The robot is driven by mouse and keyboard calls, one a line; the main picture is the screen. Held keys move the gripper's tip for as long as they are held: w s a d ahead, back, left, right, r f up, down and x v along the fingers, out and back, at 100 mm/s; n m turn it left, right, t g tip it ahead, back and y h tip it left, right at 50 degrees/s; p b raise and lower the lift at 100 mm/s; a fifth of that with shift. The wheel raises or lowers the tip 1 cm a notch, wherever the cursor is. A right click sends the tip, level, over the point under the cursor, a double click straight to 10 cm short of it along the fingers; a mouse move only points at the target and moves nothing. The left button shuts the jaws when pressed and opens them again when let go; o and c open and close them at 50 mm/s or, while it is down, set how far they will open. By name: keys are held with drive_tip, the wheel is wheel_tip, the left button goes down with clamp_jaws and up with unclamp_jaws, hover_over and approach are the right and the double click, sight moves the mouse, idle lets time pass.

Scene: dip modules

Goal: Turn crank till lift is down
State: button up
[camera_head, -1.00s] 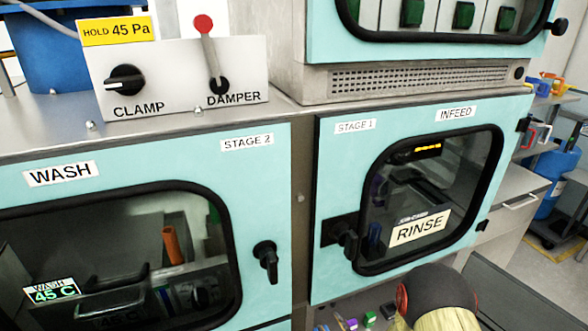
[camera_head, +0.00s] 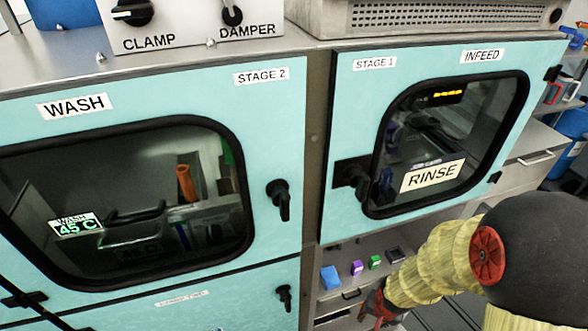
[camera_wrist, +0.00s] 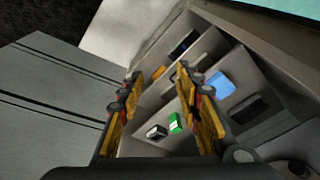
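I cannot make out a crank or a lift for certain in either view. My gripper (camera_wrist: 160,88) is open in the wrist view, with its two yellow-padded fingers apart and nothing seen between their tips. Behind the fingers is a grey compartment rack holding small coloured blocks. In the head view my arm, in a yellow sleeve, reaches in from the lower right, and its red and dark end (camera_head: 379,306) is in front of the open bay under the RINSE door. The far side of the gripper is hidden there.
The RINSE door (camera_head: 340,110) and WASH door (camera_head: 270,110) are closed, with black handles. In the bay sit a blue block (camera_head: 329,277), a purple block (camera_head: 357,268), a green block (camera_head: 374,262) and a black box (camera_head: 397,254). A grey counter (camera_head: 520,142) stands at right.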

drive_tip(key=s+a+r+n+t, duration=0.1)
drive_tip(key=s+r+n, duration=0.1)
drive_tip(key=r, duration=0.9)
drive_tip(key=s+a+r+n+t, duration=0.1)
drive_tip(key=s+r+n, duration=0.1)
drive_tip(key=r, duration=1)
drive_tip(key=s+a+r+n+t, duration=0.1)
drive_tip(key=s+a+r, duration=0.1)
drive_tip(key=r, duration=1)
drive_tip(key=shift+s+n, duration=0.4)
drive_tip(key=shift+s, duration=0.5)
drive_tip(key=shift+f, duration=0.1)
